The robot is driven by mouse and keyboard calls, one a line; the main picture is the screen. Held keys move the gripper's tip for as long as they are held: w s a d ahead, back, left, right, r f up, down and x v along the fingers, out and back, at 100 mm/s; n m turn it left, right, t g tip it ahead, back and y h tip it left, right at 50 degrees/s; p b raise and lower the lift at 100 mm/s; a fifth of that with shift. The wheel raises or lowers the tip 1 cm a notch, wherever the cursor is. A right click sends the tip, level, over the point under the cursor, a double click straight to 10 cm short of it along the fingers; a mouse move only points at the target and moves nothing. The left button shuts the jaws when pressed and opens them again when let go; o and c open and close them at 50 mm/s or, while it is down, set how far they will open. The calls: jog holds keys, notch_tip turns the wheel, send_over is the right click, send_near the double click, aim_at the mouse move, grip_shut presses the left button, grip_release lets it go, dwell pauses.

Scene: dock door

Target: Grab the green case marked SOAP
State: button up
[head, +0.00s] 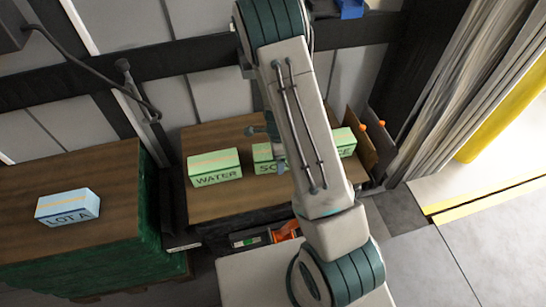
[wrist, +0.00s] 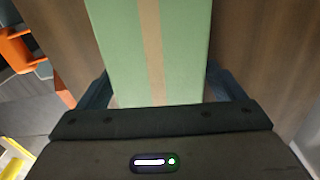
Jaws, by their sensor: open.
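A green case marked "SO…" (head: 264,153) lies on the brown-topped stack in the head view. My arm hides the rest of its label. A green case marked WATER (head: 215,168) lies to its left, and another green case ending in "CE" (head: 345,142) lies to its right, partly behind my arm. In the wrist view, a green case (wrist: 120,45) with a tan tape stripe reaches in between the fingers of my gripper (wrist: 160,90). The gripper is open, with one finger on each side of the case. Whether the fingers touch it I cannot tell.
A pale blue LOT A case (head: 68,207) lies on a separate brown-topped stack (head: 110,165) at the left. Brown panels with orange knobs (head: 372,145) stand right of the cases. An orange item (head: 286,231) sits below the middle stack. Grey floor is clear at the right.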

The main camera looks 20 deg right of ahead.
jog(key=c, duration=1.7)
jog(key=shift+c, duration=0.3)
jog(key=shift+r, duration=0.1)
